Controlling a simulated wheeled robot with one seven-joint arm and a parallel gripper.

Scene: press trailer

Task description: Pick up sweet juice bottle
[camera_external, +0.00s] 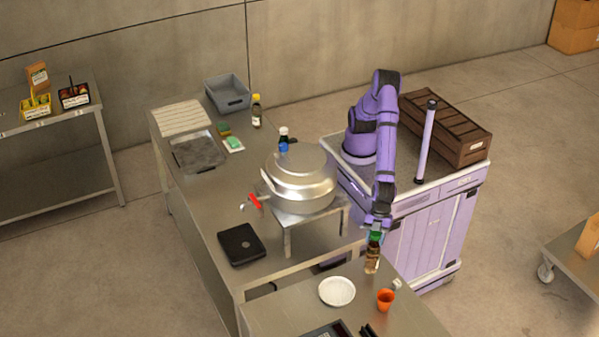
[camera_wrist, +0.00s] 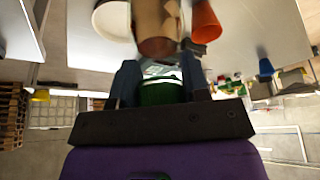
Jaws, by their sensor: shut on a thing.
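A brown bottle with a pale label and a green cap (camera_external: 372,257) stands upright under my gripper (camera_external: 377,229), at the back edge of the front steel table. I take it for the sweet juice bottle; its label is too small to read. My gripper is shut on its green top. In the wrist view, the green cap (camera_wrist: 161,92) sits between the two dark fingers, and the brown body (camera_wrist: 155,22) extends beyond them. I cannot tell whether the bottle's base touches the table.
An orange cup (camera_external: 386,299) and a white ribbed dish (camera_external: 337,291) stand close to the bottle on the front table (camera_external: 275,306). A large metal pot (camera_external: 299,180) on a stand is behind to the left. A yellow-capped bottle (camera_external: 256,111) and a blue bottle (camera_external: 283,143) stand farther back.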

